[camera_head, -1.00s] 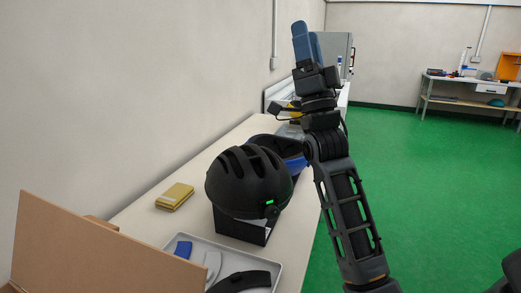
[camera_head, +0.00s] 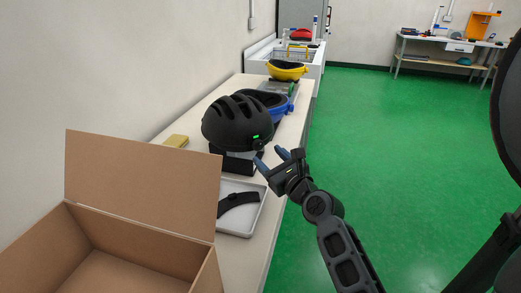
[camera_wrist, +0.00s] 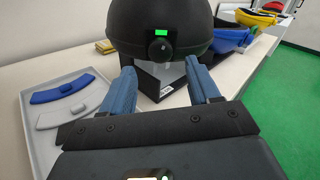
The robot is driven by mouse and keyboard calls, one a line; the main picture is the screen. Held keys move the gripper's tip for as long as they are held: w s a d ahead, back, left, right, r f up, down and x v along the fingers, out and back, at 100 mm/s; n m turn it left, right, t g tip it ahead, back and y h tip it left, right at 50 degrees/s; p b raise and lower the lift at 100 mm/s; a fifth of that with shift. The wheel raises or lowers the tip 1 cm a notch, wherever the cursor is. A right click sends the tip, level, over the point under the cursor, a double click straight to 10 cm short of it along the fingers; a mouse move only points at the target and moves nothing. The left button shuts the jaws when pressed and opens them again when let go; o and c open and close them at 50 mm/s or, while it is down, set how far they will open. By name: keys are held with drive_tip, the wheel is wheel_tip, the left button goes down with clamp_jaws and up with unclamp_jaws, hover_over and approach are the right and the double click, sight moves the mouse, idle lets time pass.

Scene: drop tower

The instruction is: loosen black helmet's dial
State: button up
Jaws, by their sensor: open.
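The black helmet (camera_head: 237,122) sits on a dark stand (camera_head: 238,160) on the long table, and it also shows at the top of the wrist view (camera_wrist: 160,15). Its dark round dial (camera_wrist: 160,50) is on the helmet's near side, just below a small green mark (camera_wrist: 161,32). My gripper (camera_head: 271,158) is open and empty in front of the helmet. In the wrist view its two blue fingers (camera_wrist: 160,78) point toward the dial, one on either side and lower in the picture. They look apart from the dial.
A cardboard box (camera_head: 140,258) stands open at front left. Blue (camera_head: 264,102) and yellow (camera_head: 287,70) helmets are behind. Green floor is clear at right.

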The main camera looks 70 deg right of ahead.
sight(260, 147)
drive_tip(key=shift+x, duration=2.5)
drive_tip(key=c, duration=1)
drive_tip(key=shift+c, duration=0.2)
